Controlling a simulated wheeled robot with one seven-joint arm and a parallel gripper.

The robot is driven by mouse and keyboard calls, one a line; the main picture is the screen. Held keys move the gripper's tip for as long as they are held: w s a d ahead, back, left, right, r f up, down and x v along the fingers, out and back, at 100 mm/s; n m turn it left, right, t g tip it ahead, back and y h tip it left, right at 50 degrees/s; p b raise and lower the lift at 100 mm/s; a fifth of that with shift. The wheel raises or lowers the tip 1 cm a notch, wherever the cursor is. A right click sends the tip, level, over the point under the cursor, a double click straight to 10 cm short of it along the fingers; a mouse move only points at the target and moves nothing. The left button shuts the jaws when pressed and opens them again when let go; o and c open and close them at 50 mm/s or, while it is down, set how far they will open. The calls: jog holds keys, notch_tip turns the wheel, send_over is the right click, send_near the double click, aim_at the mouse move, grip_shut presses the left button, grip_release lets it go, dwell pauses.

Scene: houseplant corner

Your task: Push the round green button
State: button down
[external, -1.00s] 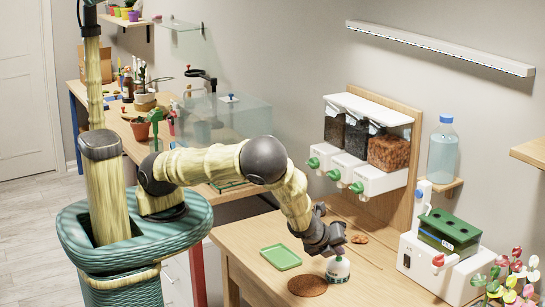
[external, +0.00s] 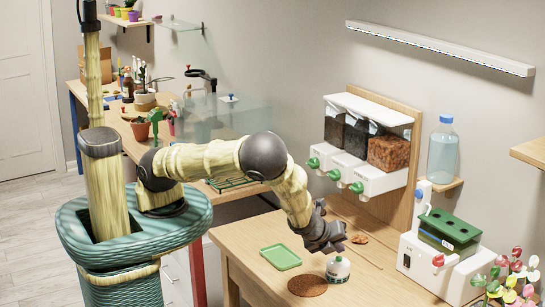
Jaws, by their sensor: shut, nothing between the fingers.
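I cannot make out the round green button for certain. A small white, rounded object with dark green markings (external: 338,270) stands on the wooden table, and its top is partly close under my gripper. My gripper (external: 339,246) is shut and empty, pointing down just above and behind this object in the picture, with a small gap visible between them.
On the wooden table (external: 240,247) lie a green tray (external: 281,257) and a round brown mat (external: 308,286). A white machine with a red knob and a green block (external: 450,231) stands at the right. A water bottle (external: 443,152) sits on a small shelf behind it.

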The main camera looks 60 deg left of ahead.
aim_at(336, 261)
jog(key=shift+r, duration=0.1)
notch_tip(336, 261, up, 6)
jog(key=p, duration=0.5)
